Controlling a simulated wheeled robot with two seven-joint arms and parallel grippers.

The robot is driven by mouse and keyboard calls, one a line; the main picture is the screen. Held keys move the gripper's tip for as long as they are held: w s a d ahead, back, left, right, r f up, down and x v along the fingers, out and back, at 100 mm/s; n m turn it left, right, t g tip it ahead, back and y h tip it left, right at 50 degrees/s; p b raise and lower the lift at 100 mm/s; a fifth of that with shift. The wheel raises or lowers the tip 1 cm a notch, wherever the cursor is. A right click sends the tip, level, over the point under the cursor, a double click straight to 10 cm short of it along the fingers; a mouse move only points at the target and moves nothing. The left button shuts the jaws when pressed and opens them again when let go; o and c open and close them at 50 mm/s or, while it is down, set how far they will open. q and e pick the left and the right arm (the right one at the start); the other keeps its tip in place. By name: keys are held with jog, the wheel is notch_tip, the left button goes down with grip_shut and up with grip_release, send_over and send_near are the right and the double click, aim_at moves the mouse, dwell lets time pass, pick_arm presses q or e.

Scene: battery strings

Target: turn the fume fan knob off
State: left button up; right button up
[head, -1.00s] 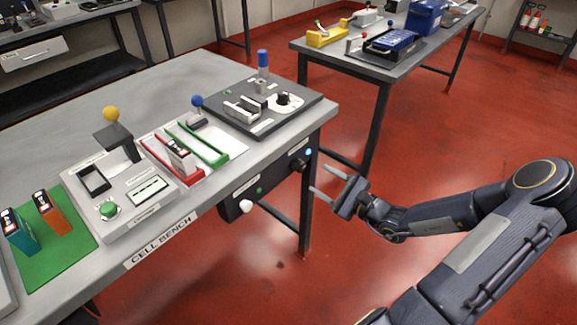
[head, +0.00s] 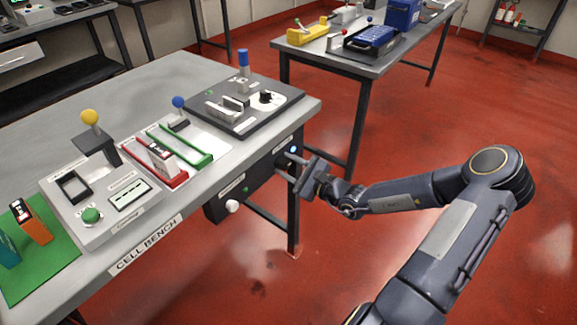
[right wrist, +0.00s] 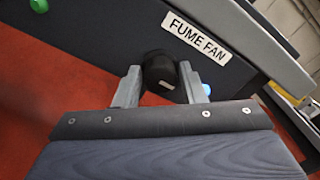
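The fume fan knob (right wrist: 158,72) is black and round with a pale mark, beside the FUME FAN label (right wrist: 196,34) in the right wrist view. My right gripper (right wrist: 161,84) is open, its two fingers on either side of the knob. I cannot tell whether they touch it. In the head view my right gripper (head: 284,168) is at the bench's front panel and the knob is hard to make out there. A blue light (head: 293,150) glows near the knob and also shows in the right wrist view (right wrist: 206,89). My left gripper is out of view.
The front panel under the cell bench (head: 225,180) also has a white knob (head: 232,206) and a green button (head: 246,188). Battery fixtures and levers stand on the bench top above. Red floor (head: 380,250) is open to the right.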

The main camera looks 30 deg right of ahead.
jog(key=c, duration=0.6)
jog(key=shift+r+m+p, duration=0.2)
jog(key=shift+m+p, duration=0.3)
jog(key=shift+p, duration=0.4)
jog(key=m+p, duration=0.6)
jog(key=m, duration=0.1)
jog(key=shift+p, duration=0.4)
jog(key=m+p, duration=0.3)
jog(key=m, duration=0.2)
jog(key=m+p, duration=0.2)
jog(key=m, duration=0.2)
jog(key=shift+f+m, duration=0.15)
jog(key=shift+m, duration=0.15)
jog(key=shift+m, duration=0.3)
